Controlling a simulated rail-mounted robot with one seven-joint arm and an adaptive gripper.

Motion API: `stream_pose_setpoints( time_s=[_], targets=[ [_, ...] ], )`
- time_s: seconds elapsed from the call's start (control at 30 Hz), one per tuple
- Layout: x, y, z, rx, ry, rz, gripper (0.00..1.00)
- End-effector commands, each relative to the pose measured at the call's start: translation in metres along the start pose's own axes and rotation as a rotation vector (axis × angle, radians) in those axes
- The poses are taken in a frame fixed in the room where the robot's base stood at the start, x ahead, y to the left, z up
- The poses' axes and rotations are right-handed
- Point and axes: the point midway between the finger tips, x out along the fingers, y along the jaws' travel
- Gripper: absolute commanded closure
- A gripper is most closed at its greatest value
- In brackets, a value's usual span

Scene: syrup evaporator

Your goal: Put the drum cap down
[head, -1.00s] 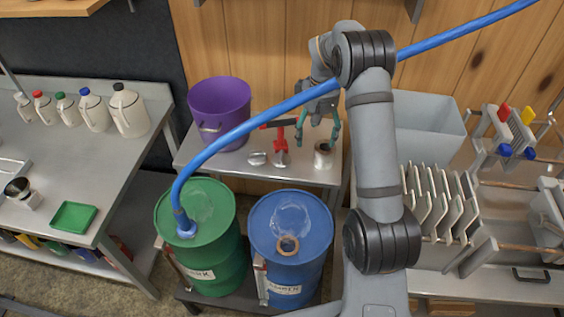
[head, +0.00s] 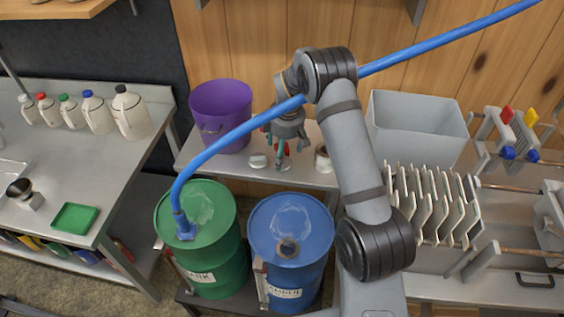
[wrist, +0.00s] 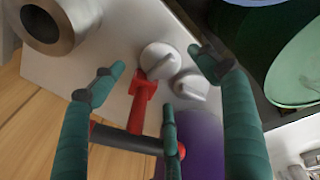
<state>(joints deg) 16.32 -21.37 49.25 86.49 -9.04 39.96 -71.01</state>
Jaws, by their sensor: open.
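Two pale round caps lie side by side on the steel bench; the left cap (head: 257,160) is in clear view and the right cap (head: 283,164) is partly hidden by my fingers. Both show in the wrist view, one cap (wrist: 160,59) nearer the red tool and the other cap (wrist: 190,86) beside it. I cannot tell which is the drum cap. My gripper (head: 281,152) is above them, its green fingers spread and empty. The blue drum (head: 268,222) has a ringed opening (head: 288,249) on its lid.
A red tool with a dark handle (wrist: 125,138) lies beside the caps. A metal cylinder (head: 323,160) stands right, a purple bucket (head: 220,115) behind left. A blue hose (head: 225,143) arches across to the green drum (head: 200,245).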

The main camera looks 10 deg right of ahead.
Motion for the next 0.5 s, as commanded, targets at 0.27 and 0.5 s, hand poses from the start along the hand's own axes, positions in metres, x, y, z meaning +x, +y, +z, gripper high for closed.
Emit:
stream_pose_setpoints(
  time_s=[0.27,0.5],
  targets=[
    [0.039,-0.005,0.001,0.000,-0.001,-0.002,0.26],
    [0.046,-0.004,0.000,0.002,0.000,-0.001,0.26]
  ],
)
